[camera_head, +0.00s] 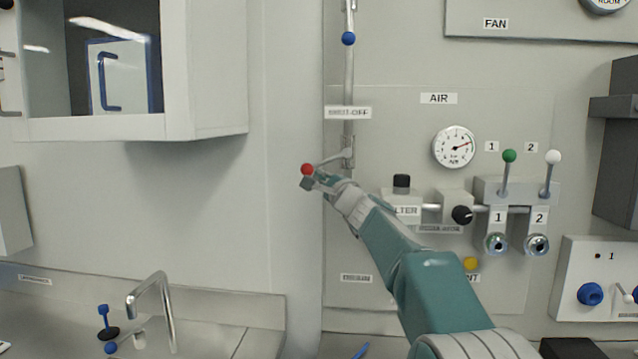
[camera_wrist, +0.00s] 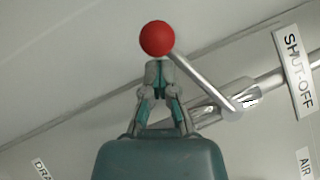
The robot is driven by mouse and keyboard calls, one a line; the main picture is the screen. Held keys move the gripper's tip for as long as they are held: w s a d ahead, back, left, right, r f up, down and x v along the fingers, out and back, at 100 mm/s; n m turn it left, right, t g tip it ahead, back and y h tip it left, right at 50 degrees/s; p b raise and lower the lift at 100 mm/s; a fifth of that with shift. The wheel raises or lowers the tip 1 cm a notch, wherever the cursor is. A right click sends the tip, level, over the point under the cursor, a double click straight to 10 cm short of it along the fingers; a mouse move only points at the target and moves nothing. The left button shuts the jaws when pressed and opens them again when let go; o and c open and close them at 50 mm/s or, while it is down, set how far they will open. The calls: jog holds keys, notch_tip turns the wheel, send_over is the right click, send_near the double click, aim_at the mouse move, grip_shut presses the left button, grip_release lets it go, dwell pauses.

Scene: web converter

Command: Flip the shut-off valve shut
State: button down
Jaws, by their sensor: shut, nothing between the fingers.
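The shut-off valve has a thin metal lever (camera_head: 331,159) with a red ball knob (camera_head: 307,169) at its end. The lever runs from the pivot on the vertical pipe out to the left and slightly down, crosswise to the pipe. In the wrist view the red knob (camera_wrist: 157,38) sits just beyond the fingertips and the lever (camera_wrist: 203,82) slants away to the right. My gripper (camera_head: 311,181) is shut and empty, with its tips right at the knob. I cannot tell whether they touch. The SHUT-OFF label (camera_head: 348,113) is above the lever.
An AIR panel with a gauge (camera_head: 454,147), a filter (camera_head: 402,184), a black regulator knob (camera_head: 462,215) and green (camera_head: 509,156) and white (camera_head: 553,157) ball levers lies to the right. A wall cabinet (camera_head: 205,70) is upper left; a sink tap (camera_head: 152,300) is lower left. The wall left of the knob is clear.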

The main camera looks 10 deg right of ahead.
jog(key=shift+w+a+r, duration=0.1)
jog(key=shift+a+r, duration=0.2)
jog(key=shift+r, duration=0.3)
jog(key=shift+w+a+r, duration=0.1)
jog(key=shift+a+r, duration=0.2)
jog(key=shift+r, duration=0.45)
